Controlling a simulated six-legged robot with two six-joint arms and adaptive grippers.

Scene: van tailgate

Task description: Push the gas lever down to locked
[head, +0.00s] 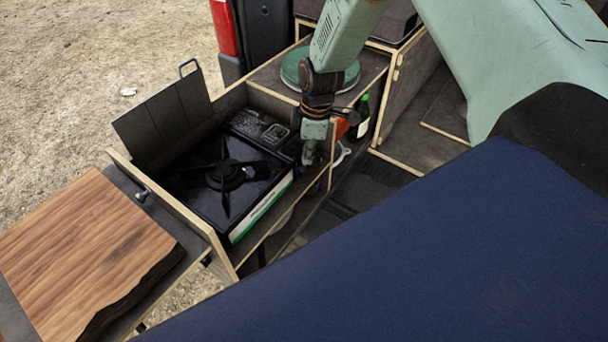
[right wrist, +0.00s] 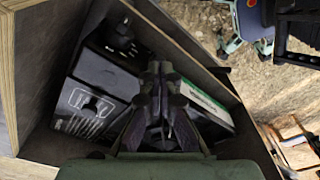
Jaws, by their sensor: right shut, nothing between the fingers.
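The black gas stove (head: 225,180) sits in a wooden drawer, with a burner in its middle and a white-and-green strip along its near side. My right gripper (head: 310,157) points down at the stove's right end, close to it. In the right wrist view the closed, empty fingers (right wrist: 163,82) are over the stove's control end, between a printed label (right wrist: 85,108) and the white-and-green strip (right wrist: 205,104). I cannot make out the gas lever; the gripper covers that part. Whether the fingers touch the stove cannot be told. My left gripper is not in view.
A dark folded panel (head: 165,120) stands behind the stove. The drawer's wooden wall (head: 185,215) borders it. A wooden board (head: 85,255) lies at left. A green round item (head: 290,70) and a green bottle (head: 361,112) are near my right arm.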

